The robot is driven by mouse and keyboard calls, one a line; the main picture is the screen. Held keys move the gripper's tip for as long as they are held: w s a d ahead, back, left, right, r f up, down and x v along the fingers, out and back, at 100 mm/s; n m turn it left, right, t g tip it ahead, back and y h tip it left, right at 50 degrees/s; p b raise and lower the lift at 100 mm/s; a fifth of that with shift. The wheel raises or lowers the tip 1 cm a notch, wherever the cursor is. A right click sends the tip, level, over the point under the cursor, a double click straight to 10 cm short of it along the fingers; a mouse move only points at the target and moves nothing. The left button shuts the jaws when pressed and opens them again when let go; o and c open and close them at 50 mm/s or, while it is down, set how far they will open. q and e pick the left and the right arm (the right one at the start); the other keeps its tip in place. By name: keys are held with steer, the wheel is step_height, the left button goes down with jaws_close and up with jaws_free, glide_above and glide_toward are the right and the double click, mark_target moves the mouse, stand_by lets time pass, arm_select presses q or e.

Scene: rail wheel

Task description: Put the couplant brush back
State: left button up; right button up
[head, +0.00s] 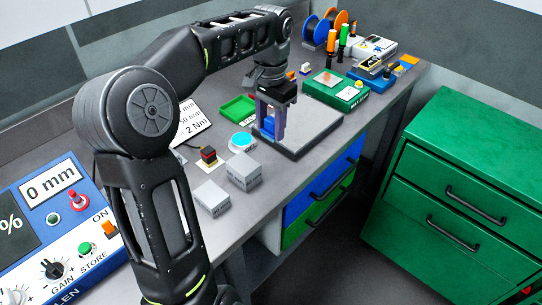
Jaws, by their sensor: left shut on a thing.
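My left gripper (271,135) points down over the grey slab (318,138) at the bench's front edge, right of the small round dish. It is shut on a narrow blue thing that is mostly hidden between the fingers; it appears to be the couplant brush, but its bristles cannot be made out. The round dish (241,142) with a light blue fill stands just left of the gripper. My right gripper is not in view.
Two grey blocks (243,170) and a small dark block with a red top (208,155) stand left of the slab. A green tray (238,108) lies behind the dish. A green case (336,89) and orange and green upright tools (344,38) stand at the back right.

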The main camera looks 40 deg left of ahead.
arm_select(q)
steer(key=shift+s+d, duration=0.15)
glide_above(271, 165)
step_height(271, 165, down, 6)
steer(key=shift+r+b, duration=0.15)
steer(key=shift+b, duration=0.3)
steer(key=shift+f, duration=0.25)
steer(key=shift+f, duration=1.9)
steer(key=o, duration=1.2)
steer(key=shift+f, duration=0.1)
